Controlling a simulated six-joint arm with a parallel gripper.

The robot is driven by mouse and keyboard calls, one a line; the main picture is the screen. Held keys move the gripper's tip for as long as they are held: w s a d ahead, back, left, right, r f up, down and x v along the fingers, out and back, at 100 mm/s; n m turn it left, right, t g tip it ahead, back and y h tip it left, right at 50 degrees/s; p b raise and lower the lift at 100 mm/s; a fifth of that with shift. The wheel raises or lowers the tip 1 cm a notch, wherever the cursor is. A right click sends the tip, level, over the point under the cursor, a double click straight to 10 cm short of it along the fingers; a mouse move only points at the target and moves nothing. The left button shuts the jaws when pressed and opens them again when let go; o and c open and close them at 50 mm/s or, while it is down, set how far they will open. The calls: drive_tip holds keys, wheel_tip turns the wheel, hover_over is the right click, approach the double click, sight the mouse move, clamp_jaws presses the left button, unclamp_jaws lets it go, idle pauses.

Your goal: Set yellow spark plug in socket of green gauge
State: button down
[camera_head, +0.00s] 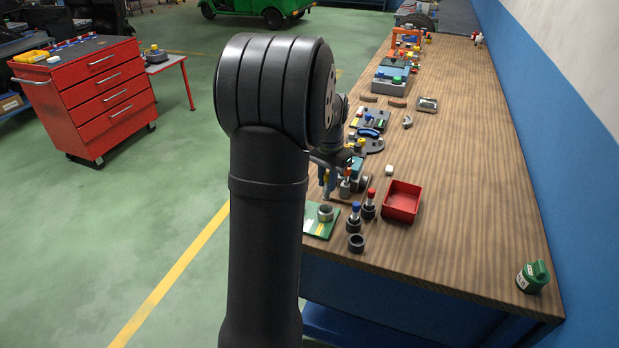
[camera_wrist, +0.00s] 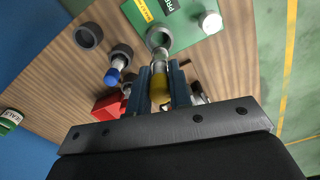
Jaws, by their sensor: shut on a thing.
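The yellow spark plug (camera_wrist: 160,88) is gripped between the blue-grey fingers of my gripper (camera_wrist: 160,72) in the wrist view. Its metal end points at the round grey socket (camera_wrist: 158,38) of the green gauge (camera_wrist: 185,24). The plug's end overlaps the socket's near rim in this view; I cannot tell whether it is above or inside it. In the head view the green gauge (camera_head: 318,232) lies at the bench's left edge, with its grey socket (camera_head: 325,212) standing up. My gripper is near it, partly hidden behind my arm.
A blue-topped plug (camera_head: 355,213) and a red-topped plug (camera_head: 370,203) stand in black holders close to the gauge. The bench's near right is clear.

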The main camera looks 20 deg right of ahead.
sight(327, 197)
drive_tip(key=shift+f, duration=3.15)
drive_tip(key=shift+f, duration=0.45)
drive_tip(key=c, duration=0.8)
unclamp_jaws()
drive_tip(key=shift+c, duration=0.2)
drive_tip(key=shift+r, duration=3.5)
drive_tip(key=shift+f, duration=3.15)
drive_tip(key=shift+r, duration=0.15)
